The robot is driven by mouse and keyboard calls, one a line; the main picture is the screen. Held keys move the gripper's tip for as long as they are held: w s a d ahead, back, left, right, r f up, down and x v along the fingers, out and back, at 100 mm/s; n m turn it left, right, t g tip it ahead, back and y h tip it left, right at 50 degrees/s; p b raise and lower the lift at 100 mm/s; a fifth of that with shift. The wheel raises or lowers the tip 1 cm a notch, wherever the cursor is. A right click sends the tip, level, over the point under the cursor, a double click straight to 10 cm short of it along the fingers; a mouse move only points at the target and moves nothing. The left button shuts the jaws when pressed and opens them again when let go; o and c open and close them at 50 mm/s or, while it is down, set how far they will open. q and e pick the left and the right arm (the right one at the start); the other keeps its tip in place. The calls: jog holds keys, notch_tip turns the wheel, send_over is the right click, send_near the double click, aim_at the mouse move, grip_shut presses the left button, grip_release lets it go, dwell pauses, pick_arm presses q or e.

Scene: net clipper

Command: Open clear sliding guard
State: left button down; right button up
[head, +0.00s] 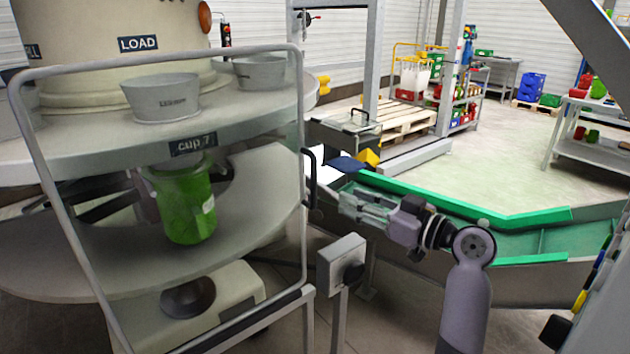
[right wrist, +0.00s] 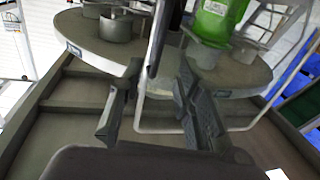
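The clear sliding guard (head: 303,130) is a see-through panel in a rounded grey metal frame, standing in front of the round machine in the head view. Its black handle (head: 311,183) is on the frame's right upright. My right gripper (head: 345,203) is just right of the handle, pointing left at it, with a small gap. In the right wrist view its two fingers (right wrist: 157,75) are apart with nothing gripped. A dark upright bar (right wrist: 157,40), apparently the handle, shows ahead between them. My left gripper is not in view.
Behind the guard are a green bag (head: 186,205), grey cups (head: 160,98) and round machine plates. A grey box with a black knob (head: 342,262) stands below my right gripper. A green-edged conveyor (head: 540,240) runs behind my right arm.

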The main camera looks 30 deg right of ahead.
aim_at(314, 203)
jog(key=p+x, duration=0.2)
jog(key=x, duration=0.9)
jog(key=shift+w+a, duration=0.1)
jog(key=shift+w, duration=0.15)
jog(key=shift+c, duration=0.2)
grip_shut()
jog(key=shift+f, duration=0.1)
